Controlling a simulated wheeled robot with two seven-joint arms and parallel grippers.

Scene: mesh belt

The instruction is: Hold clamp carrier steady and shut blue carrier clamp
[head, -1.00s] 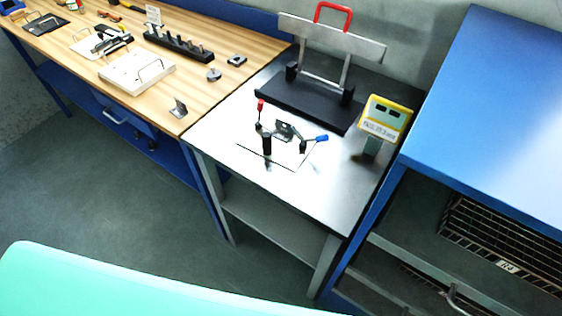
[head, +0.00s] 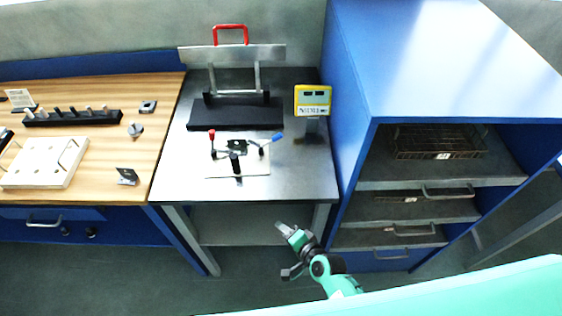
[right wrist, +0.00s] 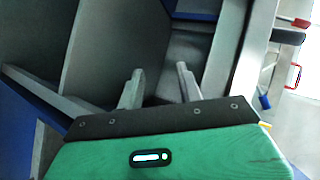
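The clamp carrier (head: 238,173) is a flat light plate on the steel table, with a dark upright post and small metal clamps on it. The blue carrier clamp's handle (head: 277,137) slants up and outward at the carrier's right. A red-tipped handle (head: 212,134) stands nearly upright at its left. My right gripper (head: 284,229) is in front of the table's front edge, below and apart from the carrier. In the right wrist view its two fingers (right wrist: 159,76) are spread with nothing between them. My left gripper is not in view.
Behind the carrier stands a black-based press (head: 237,116) with a red handle. A yellow-faced device (head: 313,100) stands at the back right. A blue cabinet (head: 345,110) closes off the right side. A wooden bench (head: 100,165) with parts adjoins at left. The steel table's front (head: 300,185) is clear.

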